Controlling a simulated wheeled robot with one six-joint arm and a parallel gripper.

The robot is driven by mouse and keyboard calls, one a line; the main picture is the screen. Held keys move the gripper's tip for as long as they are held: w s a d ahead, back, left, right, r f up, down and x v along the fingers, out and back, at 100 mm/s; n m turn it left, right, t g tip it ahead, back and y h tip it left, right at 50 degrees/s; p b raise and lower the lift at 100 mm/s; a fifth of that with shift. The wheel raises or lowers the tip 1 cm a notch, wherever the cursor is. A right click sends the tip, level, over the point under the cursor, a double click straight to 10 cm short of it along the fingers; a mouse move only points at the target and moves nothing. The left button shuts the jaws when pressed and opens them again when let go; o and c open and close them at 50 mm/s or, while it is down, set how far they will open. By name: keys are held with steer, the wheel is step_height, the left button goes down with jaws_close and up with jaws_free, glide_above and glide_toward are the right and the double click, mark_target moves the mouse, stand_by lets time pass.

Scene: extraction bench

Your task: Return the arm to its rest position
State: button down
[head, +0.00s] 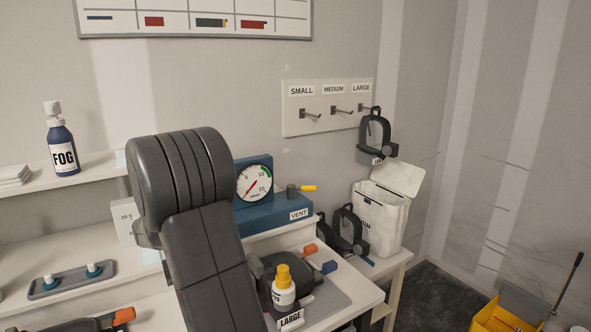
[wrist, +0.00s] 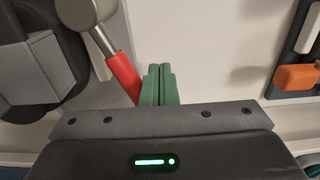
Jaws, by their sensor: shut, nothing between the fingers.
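My gripper (wrist: 158,84) shows in the wrist view with its two green fingers pressed together and nothing between them. It is above a white surface (wrist: 205,45). A hammer-like tool with a red handle (wrist: 122,76) lies just left of the fingers; I cannot tell whether they touch. In the head view my dark arm rises through the middle and hides part of the bench (head: 265,238). My gripper is not visible in the head view.
A blue vent box with a gauge (head: 254,183) stands behind my arm. A yellow-capped bottle (head: 283,290) is right of it. A FOG bottle (head: 62,145) stands on the left shelf. One mask (head: 374,135) hangs under LARGE; a white bin (head: 378,218) stands below. A yellow bucket (head: 497,318) is at lower right.

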step_height(320, 180, up, 9)
steer(key=p, duration=0.6)
steer(key=f+b, duration=0.3)
steer(key=f, duration=0.2)
steer(key=f+b, duration=0.4)
steer(key=shift+s+a+f, duration=0.1)
steer(key=shift+s+f, duration=0.1)
steer(key=shift+f, duration=0.15)
steer(key=s, duration=0.2)
steer(key=s+b, duration=0.1)
steer(key=s, duration=0.2)
steer(key=s+d+b, duration=0.1)
steer(key=s, duration=0.1)
steer(key=shift+s+r, duration=0.25)
steer(key=shift+s+d, duration=0.25)
steer(key=shift+s, duration=0.2)
steer(key=shift+r, duration=0.1)
